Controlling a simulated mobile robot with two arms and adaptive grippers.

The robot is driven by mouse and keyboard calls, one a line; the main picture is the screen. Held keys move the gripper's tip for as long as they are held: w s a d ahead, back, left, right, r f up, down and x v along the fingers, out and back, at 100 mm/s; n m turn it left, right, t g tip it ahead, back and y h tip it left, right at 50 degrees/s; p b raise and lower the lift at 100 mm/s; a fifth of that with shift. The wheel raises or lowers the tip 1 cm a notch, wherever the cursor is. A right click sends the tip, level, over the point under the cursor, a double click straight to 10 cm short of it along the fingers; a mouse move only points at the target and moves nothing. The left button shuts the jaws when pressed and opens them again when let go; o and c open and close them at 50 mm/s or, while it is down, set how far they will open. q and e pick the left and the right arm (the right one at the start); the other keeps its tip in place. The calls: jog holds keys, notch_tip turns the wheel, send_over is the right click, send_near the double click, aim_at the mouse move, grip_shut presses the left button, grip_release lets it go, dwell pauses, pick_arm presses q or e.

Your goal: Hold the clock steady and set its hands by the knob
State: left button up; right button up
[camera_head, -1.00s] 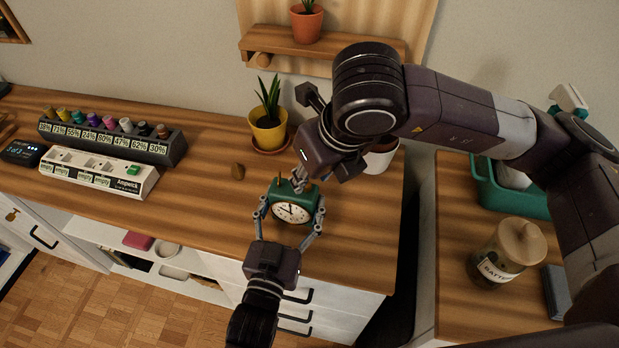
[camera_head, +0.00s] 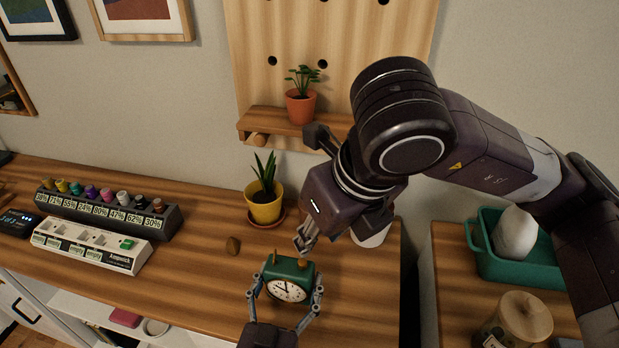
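A green desk clock (camera_head: 290,270) with a cream round face stands on the wooden desk. Its dark hands are small; one points near the top, and I cannot read the exact time. My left gripper (camera_head: 287,290) comes from below with one finger on each side of the clock, shut on its sides. My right gripper (camera_head: 304,242) hangs just behind and above the clock, its fingertips apart from the clock's top. Whether its fingers are open or shut is unclear. The knob is not visible and seems hidden behind the clock body.
A yellow pot (camera_head: 264,209) with a plant stands behind the clock, and a white pot (camera_head: 372,238) is partly hidden by my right arm. A power strip (camera_head: 90,246) and bottle rack (camera_head: 105,215) are further left.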

pick_arm(q)
jog(key=o, duration=0.3)
